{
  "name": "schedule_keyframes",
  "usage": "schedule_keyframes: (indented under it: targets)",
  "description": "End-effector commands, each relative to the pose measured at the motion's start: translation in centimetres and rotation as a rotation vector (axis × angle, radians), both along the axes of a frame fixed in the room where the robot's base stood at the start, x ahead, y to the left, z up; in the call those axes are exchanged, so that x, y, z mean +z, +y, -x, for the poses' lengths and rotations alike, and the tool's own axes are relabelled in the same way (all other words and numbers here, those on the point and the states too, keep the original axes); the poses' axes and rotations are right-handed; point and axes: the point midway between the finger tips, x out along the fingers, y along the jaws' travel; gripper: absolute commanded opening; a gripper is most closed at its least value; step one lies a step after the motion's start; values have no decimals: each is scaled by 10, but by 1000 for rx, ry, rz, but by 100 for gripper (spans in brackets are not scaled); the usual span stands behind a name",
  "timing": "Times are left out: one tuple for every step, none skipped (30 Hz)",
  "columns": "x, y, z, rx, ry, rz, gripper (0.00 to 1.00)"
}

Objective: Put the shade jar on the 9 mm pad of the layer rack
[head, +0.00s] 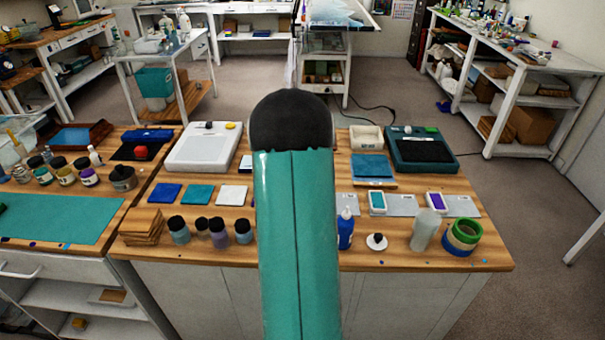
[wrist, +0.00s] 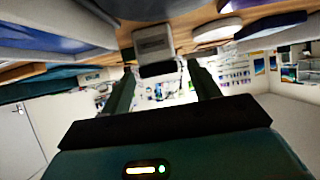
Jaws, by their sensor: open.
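In the head view several small jars with dark lids stand along the front of the wooden bench, among them a grey-blue jar (head: 179,231), a purple-grey jar (head: 218,235) and another grey-blue jar (head: 243,232). I cannot tell which is the shade jar. Flat grey plates (head: 402,206) lie right of my arm, two with framed coloured pieces on them; I cannot make out a 9 mm mark or tell which thing is the layer rack.
Blue (head: 165,193), teal (head: 198,194) and white squares (head: 232,195) lie behind the jars. A blue bottle (head: 345,231), clear bottle (head: 424,232) and tape rolls (head: 463,236) stand front right. A white device (head: 203,148) and dark green device (head: 420,149) sit at the back.

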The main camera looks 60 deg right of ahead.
Motion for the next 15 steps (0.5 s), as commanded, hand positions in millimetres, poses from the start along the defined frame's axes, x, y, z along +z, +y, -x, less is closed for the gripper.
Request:
schedule_keyframes:
  targets:
    - [6,8,4,1,-1,2,61]
    - [8,12,5,1,-1,2,61]
    - [12,17,8,1,-1,2,61]
    - [14,21,10,2,-2,1,61]
    - [16,25,11,2,-2,1,61]
    - [18,29,14,1,-1,2,61]
    - [20,31,15,1,-1,1,61]
    - [21,33,17,0,0,1,61]
    - [23,36,18,0,0,1,61]
    - [23,37,19,0,0,1,61]
    - [24,38,19,0,0,0,61]
    - [24,39,20,0,0,0,61]
    - [24,40,20,0,0,0,61]
    - [24,40,20,0,0,0,61]
    - [24,40,20,0,0,0,61]
